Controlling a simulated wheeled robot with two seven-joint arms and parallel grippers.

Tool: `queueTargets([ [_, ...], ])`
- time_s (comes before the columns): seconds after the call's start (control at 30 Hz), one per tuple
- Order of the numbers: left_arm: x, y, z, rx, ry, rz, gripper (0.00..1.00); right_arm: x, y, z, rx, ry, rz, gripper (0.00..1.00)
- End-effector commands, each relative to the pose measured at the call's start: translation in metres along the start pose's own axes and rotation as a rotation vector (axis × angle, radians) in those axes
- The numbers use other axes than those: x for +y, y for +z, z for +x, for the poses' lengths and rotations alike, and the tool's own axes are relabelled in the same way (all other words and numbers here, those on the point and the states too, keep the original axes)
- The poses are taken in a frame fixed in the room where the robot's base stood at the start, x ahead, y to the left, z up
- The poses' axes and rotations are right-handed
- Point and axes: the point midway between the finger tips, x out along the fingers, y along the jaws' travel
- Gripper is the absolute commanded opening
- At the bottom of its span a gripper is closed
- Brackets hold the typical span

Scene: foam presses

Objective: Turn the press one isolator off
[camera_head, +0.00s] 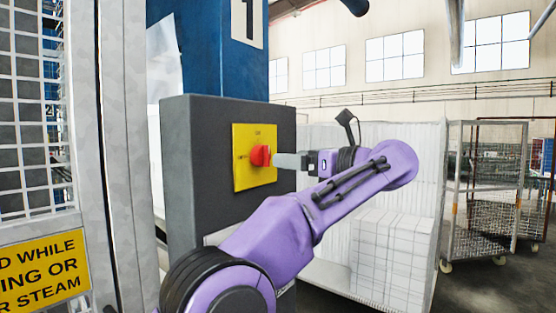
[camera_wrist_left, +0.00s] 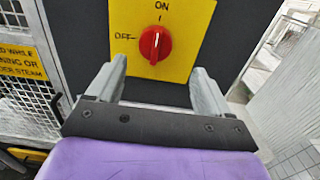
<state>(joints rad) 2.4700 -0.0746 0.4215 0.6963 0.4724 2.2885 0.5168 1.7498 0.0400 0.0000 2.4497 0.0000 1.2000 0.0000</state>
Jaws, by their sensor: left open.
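The isolator is a red rotary knob (camera_head: 261,155) on a yellow plate (camera_head: 242,183), fixed to a dark grey box (camera_head: 205,140) under a blue panel marked 1. In the left wrist view the knob (camera_wrist_left: 155,44) has its grip ridge upright, towards the ON mark at the top; OFF is printed to its left. My left gripper (camera_head: 276,160) is level with the knob, with its fingers pointing at it. In the wrist view my left gripper (camera_wrist_left: 157,72) is open, its two fingers apart below and either side of the knob. Contact cannot be told. My right gripper is not in view.
A metal mesh guard (camera_head: 30,110) with a yellow warning sign (camera_head: 45,268) stands at the left. White foam blocks (camera_head: 385,260) are stacked behind my arm. Wheeled cage trolleys (camera_head: 495,200) stand at the right, with open floor in front.

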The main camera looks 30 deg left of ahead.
Motion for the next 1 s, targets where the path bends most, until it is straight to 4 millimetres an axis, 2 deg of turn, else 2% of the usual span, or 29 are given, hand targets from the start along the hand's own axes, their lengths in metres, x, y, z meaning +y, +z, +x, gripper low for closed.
queueTargets([
  [0.1, -0.004, 0.000, 0.030, 0.005, 0.002, 0.006, 0.80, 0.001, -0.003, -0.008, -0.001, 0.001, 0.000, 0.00],
  [0.3, -0.009, -0.004, 0.063, 0.002, 0.003, 0.010, 0.80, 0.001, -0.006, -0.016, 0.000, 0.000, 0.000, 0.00],
  [0.4, -0.009, -0.006, 0.070, 0.002, 0.005, 0.010, 0.80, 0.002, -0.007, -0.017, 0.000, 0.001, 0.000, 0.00],
  [0.63, -0.008, -0.006, 0.071, 0.002, 0.005, 0.008, 0.80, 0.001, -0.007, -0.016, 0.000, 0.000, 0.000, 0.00],
  [0.67, -0.008, -0.006, 0.071, 0.001, 0.004, 0.008, 0.74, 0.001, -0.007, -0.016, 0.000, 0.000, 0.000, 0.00],
  [0.8, -0.008, -0.006, 0.070, 0.001, 0.004, 0.007, 0.28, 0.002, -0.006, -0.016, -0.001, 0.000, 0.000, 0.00],
  [0.83, -0.008, -0.006, 0.070, 0.001, 0.004, 0.007, 0.25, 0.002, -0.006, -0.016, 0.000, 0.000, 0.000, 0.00],
  [1.0, -0.009, -0.006, 0.069, 0.000, 0.001, 0.007, 0.25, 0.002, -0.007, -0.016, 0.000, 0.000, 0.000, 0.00],
])
